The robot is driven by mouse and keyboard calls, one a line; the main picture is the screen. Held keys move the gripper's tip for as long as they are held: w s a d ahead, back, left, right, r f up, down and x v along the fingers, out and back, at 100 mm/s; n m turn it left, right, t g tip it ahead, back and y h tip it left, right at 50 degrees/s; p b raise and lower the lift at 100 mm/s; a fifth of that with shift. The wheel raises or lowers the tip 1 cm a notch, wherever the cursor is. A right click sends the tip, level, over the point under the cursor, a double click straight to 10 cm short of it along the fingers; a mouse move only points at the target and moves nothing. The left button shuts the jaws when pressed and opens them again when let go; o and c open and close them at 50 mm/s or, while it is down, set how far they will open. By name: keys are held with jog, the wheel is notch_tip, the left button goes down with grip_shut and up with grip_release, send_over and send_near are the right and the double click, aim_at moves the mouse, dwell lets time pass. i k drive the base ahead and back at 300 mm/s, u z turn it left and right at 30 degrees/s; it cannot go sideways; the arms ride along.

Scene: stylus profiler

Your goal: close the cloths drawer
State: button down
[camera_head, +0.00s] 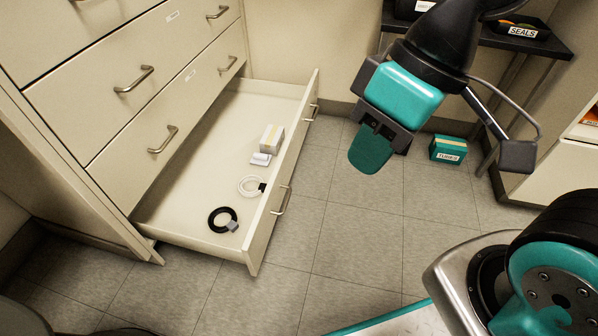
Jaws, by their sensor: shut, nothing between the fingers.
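The open drawer (190,196) is the lowest one of the cream cabinet and is pulled well out. Its front panel (292,168) faces right and carries two metal handles. Inside lie a black coiled cable, a white coiled cable and a small box with a white item beside it. I cannot read a label on this drawer from here. My gripper (371,152) is shut and empty, in the air to the right of the drawer front, apart from it. Its teal fingers point down.
Closed drawers with metal handles (134,79) sit above the open one. A teal box (448,149) marked TUBES stands on the floor by a dark table (545,42) with a SEALS tray (515,28). The tiled floor (345,225) right of the drawer is clear.

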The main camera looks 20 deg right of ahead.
aim_at(203, 176)
jog(key=z, duration=0.9)
jog(key=i, duration=0.85)
jog(key=u, duration=0.55)
